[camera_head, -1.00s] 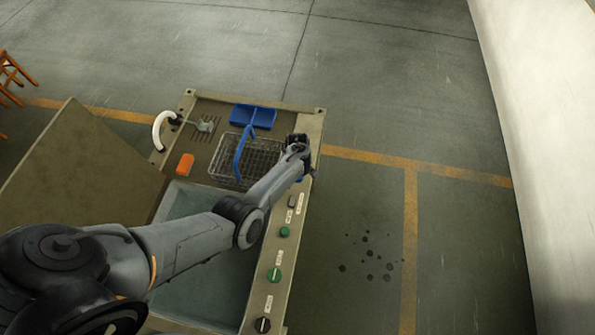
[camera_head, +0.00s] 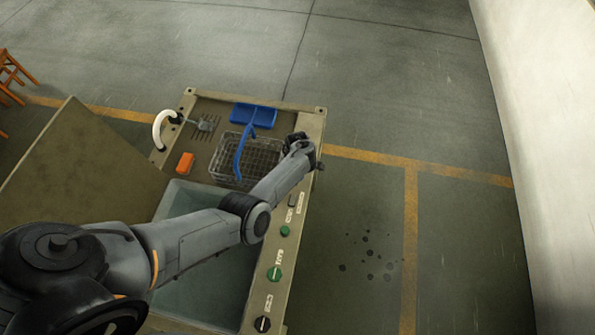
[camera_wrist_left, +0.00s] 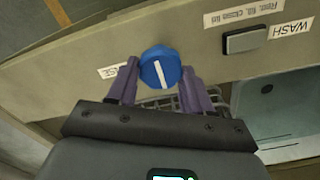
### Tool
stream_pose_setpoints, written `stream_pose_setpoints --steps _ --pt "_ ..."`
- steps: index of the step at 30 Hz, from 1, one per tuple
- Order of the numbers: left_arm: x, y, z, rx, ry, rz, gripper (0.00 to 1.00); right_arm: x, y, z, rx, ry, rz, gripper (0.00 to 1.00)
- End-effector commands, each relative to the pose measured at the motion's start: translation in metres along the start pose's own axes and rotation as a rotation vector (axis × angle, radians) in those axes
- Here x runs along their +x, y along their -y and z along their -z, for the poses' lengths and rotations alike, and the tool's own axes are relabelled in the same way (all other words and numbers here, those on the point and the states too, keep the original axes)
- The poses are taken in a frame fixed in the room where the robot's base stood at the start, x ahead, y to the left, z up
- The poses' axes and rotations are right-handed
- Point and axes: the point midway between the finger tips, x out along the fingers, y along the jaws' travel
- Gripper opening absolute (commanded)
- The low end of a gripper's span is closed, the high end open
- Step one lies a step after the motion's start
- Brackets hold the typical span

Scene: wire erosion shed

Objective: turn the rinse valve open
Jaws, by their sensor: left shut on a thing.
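The rinse valve is a round blue knob (camera_wrist_left: 160,67) with a white pointer line, on the tan front panel in the left wrist view. A partly covered label ending in "SE" (camera_wrist_left: 113,70) is beside it. The pointer line runs roughly along my fingers, tilted slightly. My left gripper (camera_wrist_left: 159,74) has its two purple fingers on either side of the knob, shut on it. In the head view my left gripper (camera_head: 312,166) is at the right edge of the machine and hides the knob. My right gripper is in neither view.
A wire basket (camera_head: 262,160) with a blue handle stands on the machine top, near a blue tray (camera_head: 254,115) and an orange block (camera_head: 185,163). A WASH switch (camera_wrist_left: 246,39) is nearby.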

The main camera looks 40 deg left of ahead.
Motion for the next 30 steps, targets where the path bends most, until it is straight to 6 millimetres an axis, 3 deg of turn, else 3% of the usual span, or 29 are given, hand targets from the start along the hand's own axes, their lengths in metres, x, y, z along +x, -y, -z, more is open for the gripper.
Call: stream_pose_setpoints --steps 5,6,10,21,30 --pt "0.001 0.001 0.001 -0.002 -0.002 0.001 0.2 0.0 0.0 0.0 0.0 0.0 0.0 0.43" --pt "0.001 0.001 0.001 -0.002 -0.002 0.0 0.56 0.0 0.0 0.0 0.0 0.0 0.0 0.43" --pt "0.001 0.0 0.001 -0.001 -0.001 0.0 0.76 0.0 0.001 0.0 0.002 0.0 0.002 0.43" --pt "-0.004 0.0 0.0 0.001 -0.001 -0.001 0.76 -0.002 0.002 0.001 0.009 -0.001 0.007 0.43" --pt "-0.046 0.0 0.001 0.001 -0.003 -0.002 0.76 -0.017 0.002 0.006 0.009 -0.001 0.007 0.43"
